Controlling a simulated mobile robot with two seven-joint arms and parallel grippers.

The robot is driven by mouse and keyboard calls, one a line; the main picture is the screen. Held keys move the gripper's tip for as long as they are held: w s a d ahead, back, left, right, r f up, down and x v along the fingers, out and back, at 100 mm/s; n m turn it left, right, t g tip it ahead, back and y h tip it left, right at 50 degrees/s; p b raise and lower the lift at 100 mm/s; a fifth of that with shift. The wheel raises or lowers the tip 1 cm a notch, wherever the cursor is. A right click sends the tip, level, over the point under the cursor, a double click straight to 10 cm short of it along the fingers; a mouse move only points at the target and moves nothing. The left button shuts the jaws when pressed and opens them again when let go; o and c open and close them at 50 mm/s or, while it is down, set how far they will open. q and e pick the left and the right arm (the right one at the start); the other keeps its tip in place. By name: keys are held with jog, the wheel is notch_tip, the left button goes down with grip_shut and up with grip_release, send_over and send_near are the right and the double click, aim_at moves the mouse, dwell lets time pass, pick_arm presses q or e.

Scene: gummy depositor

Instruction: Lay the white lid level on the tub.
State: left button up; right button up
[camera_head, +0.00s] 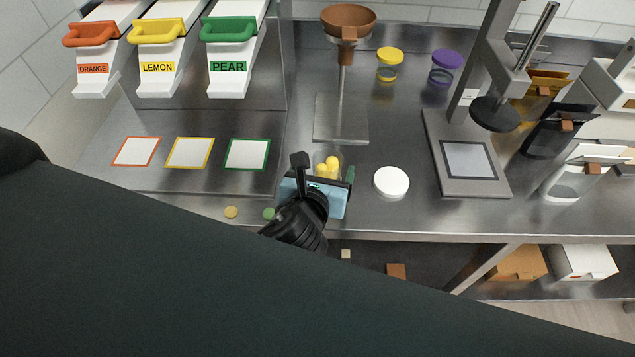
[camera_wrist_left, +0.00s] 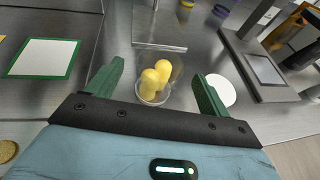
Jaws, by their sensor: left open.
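The white lid (camera_head: 391,182) lies flat on the steel counter, right of my left gripper. It also shows in the left wrist view (camera_wrist_left: 221,89), partly behind the right finger. The clear tub (camera_wrist_left: 152,97) holds yellow gummies (camera_wrist_left: 160,71) and stands open on the counter. In the head view the tub (camera_head: 334,157) is partly hidden by my left gripper. My left gripper (camera_head: 325,174) is open, its green fingers (camera_wrist_left: 158,85) on either side of the tub in the wrist view. I cannot tell whether they touch it. My right gripper is not in view.
A brown funnel (camera_head: 348,22) on a stand is behind the tub. A press (camera_head: 468,160) with a grey pad stands to the right. Yellow (camera_head: 390,62) and purple (camera_head: 446,66) lidded tubs stand at the back. Bordered mats (camera_head: 190,153) lie left.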

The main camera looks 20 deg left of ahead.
pick_arm(q)
jog(key=v, duration=0.6)
dwell(2.2)
